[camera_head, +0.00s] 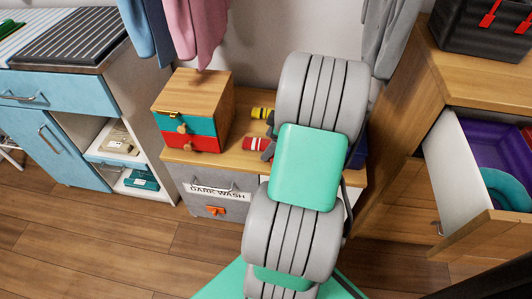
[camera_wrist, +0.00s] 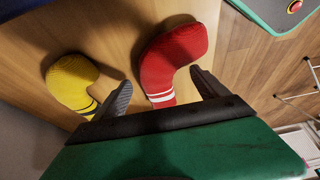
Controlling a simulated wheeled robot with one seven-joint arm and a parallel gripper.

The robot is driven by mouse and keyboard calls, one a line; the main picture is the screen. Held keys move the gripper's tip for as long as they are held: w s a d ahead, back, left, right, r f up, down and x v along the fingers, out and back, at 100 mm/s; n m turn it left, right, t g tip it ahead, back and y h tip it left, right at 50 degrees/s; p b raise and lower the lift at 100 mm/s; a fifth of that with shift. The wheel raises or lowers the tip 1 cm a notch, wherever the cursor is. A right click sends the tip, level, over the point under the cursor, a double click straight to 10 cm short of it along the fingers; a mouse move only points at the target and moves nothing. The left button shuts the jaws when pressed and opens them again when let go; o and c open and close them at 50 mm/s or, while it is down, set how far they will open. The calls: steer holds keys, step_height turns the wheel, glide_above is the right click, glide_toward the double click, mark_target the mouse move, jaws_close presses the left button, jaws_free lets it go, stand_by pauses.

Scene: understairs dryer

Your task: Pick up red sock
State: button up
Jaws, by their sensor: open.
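The red sock (camera_head: 255,143) lies on the wooden top of the low cabinet. In the wrist view the red sock (camera_wrist: 172,58) is bent, with white stripes at its cuff. My gripper (camera_wrist: 160,78) is open, with its two dark fingers apart. The sock's striped cuff shows between the fingers, and its foot extends past them. I cannot tell whether a finger touches it. In the head view my arm hides most of the gripper, with a dark finger showing beside the sock.
A yellow sock (camera_head: 262,112) lies near the red one; the wrist view shows it left of my gripper (camera_wrist: 72,82). A small wooden drawer box (camera_head: 205,95) stands left. An open drawer (camera_head: 462,190) juts out at right. Clothes hang above.

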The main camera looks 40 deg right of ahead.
steer(key=shift+w+a+f, duration=0.1)
steer(key=shift+w+f, duration=0.05)
steer(key=shift+f, duration=0.25)
steer(key=shift+r, duration=0.1)
steer(key=c, duration=1.4)
